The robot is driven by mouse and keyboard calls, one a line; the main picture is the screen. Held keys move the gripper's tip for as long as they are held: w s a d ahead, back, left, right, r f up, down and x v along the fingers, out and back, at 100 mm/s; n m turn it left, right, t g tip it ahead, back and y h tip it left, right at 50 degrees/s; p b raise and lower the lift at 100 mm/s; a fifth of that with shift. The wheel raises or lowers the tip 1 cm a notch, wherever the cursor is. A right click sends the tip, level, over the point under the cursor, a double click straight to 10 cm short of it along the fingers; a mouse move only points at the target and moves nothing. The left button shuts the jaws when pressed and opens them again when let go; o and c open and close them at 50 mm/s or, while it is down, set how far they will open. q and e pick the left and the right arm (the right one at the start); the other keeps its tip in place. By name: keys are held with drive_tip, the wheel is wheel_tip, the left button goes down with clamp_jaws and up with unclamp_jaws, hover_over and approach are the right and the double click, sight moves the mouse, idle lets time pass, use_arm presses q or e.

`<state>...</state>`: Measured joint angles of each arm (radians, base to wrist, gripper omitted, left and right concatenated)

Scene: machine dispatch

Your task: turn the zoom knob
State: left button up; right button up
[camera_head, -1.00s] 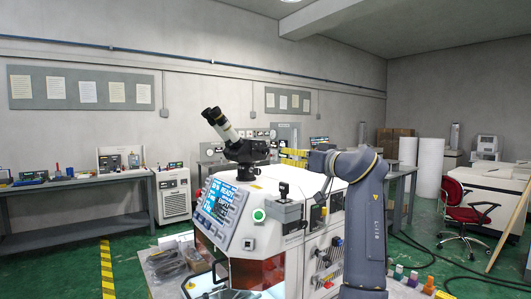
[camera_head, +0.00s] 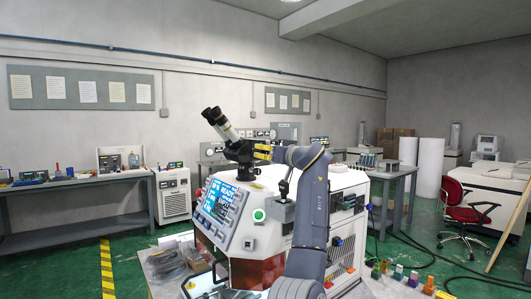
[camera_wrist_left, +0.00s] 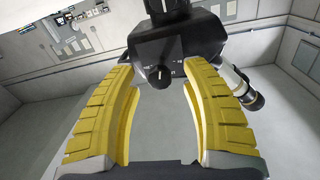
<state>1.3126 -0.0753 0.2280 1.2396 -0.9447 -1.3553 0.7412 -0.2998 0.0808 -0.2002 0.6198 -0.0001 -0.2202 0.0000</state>
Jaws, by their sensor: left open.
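The zoom knob (camera_wrist_left: 160,78) is a small black knob with a light index mark, on the dark microscope head. In the left wrist view it shows in the gap between the fingertips and appears clear of both. My left gripper (camera_wrist_left: 161,84) has yellow ribbed fingers, spread open and empty. In the head view this gripper (camera_head: 263,152) is close to the right side of the black microscope head (camera_head: 240,150), whose eyepiece tube slants up to the left. The knob cannot be made out in the head view. My right gripper is not in view.
The microscope stands on a white machine (camera_head: 265,205) with a lit blue screen (camera_head: 222,199) and a green button (camera_head: 259,215). A grey block with a small joystick (camera_head: 282,205) sits on it close to my arm.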

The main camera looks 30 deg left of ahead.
use_arm(q)
drive_tip(key=shift+w+a, duration=0.3)
drive_tip(key=shift+a, duration=0.35)
clamp_jaws()
